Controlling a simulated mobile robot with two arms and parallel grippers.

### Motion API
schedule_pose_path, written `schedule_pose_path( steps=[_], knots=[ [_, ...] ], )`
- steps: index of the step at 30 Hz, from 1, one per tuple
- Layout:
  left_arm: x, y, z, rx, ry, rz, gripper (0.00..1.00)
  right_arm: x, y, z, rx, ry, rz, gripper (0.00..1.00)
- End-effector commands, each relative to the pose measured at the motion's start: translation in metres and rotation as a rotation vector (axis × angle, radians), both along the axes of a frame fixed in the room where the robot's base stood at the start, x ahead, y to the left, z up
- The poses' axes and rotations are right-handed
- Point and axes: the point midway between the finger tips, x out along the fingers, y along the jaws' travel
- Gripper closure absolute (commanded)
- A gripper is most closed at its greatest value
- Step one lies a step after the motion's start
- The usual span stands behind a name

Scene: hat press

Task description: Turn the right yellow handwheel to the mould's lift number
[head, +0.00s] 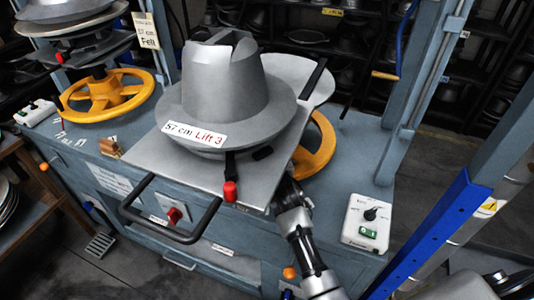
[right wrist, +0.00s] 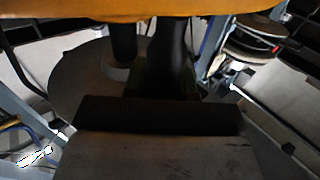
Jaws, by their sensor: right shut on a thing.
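The right yellow handwheel (head: 318,148) stands on the blue-grey bench, partly hidden by the mould's plate. Its yellow also crosses the top of the right wrist view (right wrist: 130,10). The grey metal mould (head: 222,85) is hat-shaped and sits on the plate. Its white label (head: 195,135) reads "57 cm Lift 3", with "Lift 3" in red. My right gripper (head: 290,187) reaches up from below to the wheel's near rim and is shut on it; the fingertips are mostly hidden in the head view. No number scale by this wheel is readable. My left gripper is not in view.
The grey plate (head: 180,168) with a black bar handle (head: 168,228) and red knob (head: 230,191) juts out left of my right arm. A white switch box (head: 367,222) stands to the right. Another yellow handwheel (head: 107,94) is at left. A blue-grey post (head: 405,125) rises at right.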

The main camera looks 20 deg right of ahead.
Motion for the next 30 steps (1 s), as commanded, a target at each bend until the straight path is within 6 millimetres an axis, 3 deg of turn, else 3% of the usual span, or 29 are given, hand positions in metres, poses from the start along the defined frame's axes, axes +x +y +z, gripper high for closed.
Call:
schedule_pose_path(
  steps=[12,13,17,26,30],
  knots=[
    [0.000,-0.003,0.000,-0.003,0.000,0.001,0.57,0.000,-0.001,0.001,0.000,-0.003,-0.001,1.00],
    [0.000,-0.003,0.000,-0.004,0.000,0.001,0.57,0.000,-0.001,0.001,0.000,-0.003,-0.001,0.69],
    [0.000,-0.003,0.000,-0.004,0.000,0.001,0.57,0.000,-0.001,0.001,0.000,-0.003,-0.001,0.49],
    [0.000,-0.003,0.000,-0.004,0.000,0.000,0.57,-0.001,-0.001,0.000,-0.001,-0.001,-0.001,0.49],
    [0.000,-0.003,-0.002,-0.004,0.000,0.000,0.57,-0.014,0.000,-0.001,-0.001,0.000,-0.002,0.49]
  ],
)
